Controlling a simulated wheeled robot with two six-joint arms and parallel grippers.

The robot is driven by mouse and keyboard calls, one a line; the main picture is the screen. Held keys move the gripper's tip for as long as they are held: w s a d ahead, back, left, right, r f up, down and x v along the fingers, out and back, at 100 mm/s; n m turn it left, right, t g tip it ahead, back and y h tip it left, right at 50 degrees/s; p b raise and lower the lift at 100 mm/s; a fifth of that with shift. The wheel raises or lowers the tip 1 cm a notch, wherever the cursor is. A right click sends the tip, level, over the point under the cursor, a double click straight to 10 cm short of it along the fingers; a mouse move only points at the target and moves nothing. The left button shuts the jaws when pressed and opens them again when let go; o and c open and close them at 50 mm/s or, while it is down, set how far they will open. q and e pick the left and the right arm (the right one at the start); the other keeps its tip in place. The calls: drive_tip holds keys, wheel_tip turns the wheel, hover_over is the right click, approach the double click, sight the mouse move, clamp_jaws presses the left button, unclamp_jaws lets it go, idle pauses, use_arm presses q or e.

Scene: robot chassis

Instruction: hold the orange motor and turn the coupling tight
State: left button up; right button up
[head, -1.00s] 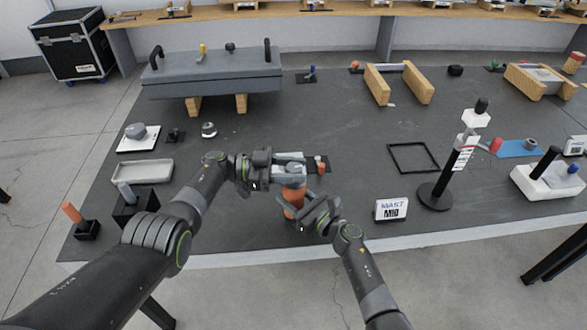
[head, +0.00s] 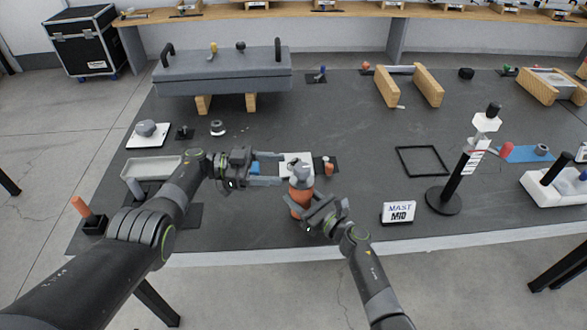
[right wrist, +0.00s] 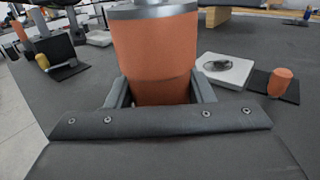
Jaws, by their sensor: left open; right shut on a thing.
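The orange motor (head: 300,205) stands upright near the table's front edge, with a grey coupling (head: 300,172) on top. My right gripper (head: 318,212) is shut on the motor from the front right. In the right wrist view the orange body (right wrist: 155,55) sits between its two fingers (right wrist: 160,92), and the grey part above (right wrist: 150,11) is cut off by the frame's top. My left gripper (head: 281,170) is open, to the left of the coupling, with its fingers pointing right at it. They appear apart from the coupling.
A white plate (head: 291,157) lies behind the motor, with a small orange-topped item (head: 328,167) beside it. A MAST sign (head: 398,212) and a black post stand (head: 443,203) are to the right. A black square frame (head: 421,161) lies flat. The mat between is clear.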

use_arm(q)
drive_tip(key=shift+w+a, duration=0.15)
drive_tip(key=shift+a, duration=1)
drive_tip(key=shift+w+a, duration=0.15)
drive_tip(key=shift+a, duration=1)
use_arm(e)
drive_tip(key=shift+f, duration=0.15)
